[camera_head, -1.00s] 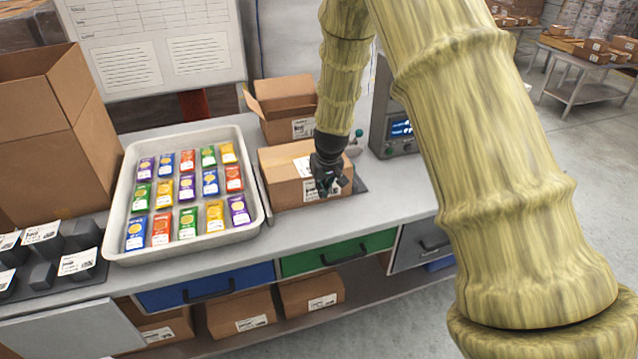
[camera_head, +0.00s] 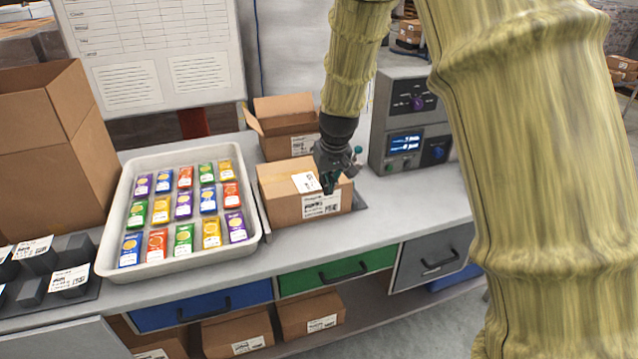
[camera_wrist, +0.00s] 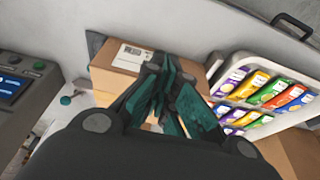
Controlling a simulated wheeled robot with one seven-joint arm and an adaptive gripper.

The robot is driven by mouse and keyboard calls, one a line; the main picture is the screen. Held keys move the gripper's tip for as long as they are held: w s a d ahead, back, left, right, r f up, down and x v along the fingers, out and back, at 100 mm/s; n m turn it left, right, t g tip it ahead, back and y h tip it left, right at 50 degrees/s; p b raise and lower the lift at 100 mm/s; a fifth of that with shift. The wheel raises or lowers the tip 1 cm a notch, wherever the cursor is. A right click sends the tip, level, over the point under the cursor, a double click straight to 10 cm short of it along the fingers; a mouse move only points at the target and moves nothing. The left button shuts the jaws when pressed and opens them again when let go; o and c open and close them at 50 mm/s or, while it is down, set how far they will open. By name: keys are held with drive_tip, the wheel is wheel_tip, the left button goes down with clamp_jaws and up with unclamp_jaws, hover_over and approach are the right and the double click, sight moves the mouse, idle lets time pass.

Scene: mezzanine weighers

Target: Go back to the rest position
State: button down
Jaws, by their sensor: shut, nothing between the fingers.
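My gripper (camera_head: 329,184) is shut and empty. In the wrist view the teal fingers (camera_wrist: 168,112) are together in front of the box (camera_wrist: 112,78). I cannot tell whether they touch it. My arm comes down from the top of the head view and covers part of its right side.
A white tray (camera_head: 118,245) of several coloured packets stands left of the box. An open carton (camera_head: 285,138) is behind it, and a weighing display unit (camera_head: 410,125) is at right. A tall carton (camera_head: 50,145) and dark holders (camera_head: 62,290) are at left. The bench front right is clear.

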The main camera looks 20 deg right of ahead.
drive_tip(key=s+f+g, duration=0.1)
drive_tip(key=s+f, duration=0.5)
drive_tip(key=f, duration=0.3)
drive_tip(key=s+f+h, duration=0.1)
drive_tip(key=s+f, duration=0.5)
drive_tip(key=f, duration=0.3)
drive_tip(key=s+f+g, duration=0.1)
drive_tip(key=s+f, duration=0.5)
drive_tip(key=f, duration=0.3)
drive_tip(key=s+a+f, duration=0.2)
drive_tip(key=s+f, duration=0.2)
drive_tip(key=s, duration=0.4)
drive_tip(key=s+a+f+g, duration=0.1)
drive_tip(key=s+f, duration=0.3)
drive_tip(key=s, duration=0.5)
drive_tip(key=s+a+f+y, duration=0.1)
drive_tip(key=s+a+f, duration=0.2)
drive_tip(key=s, duration=0.6)
drive_tip(key=shift+a+f, duration=0.15)
drive_tip(key=shift+f, duration=0.65)
drive_tip(key=shift+s, duration=0.15)
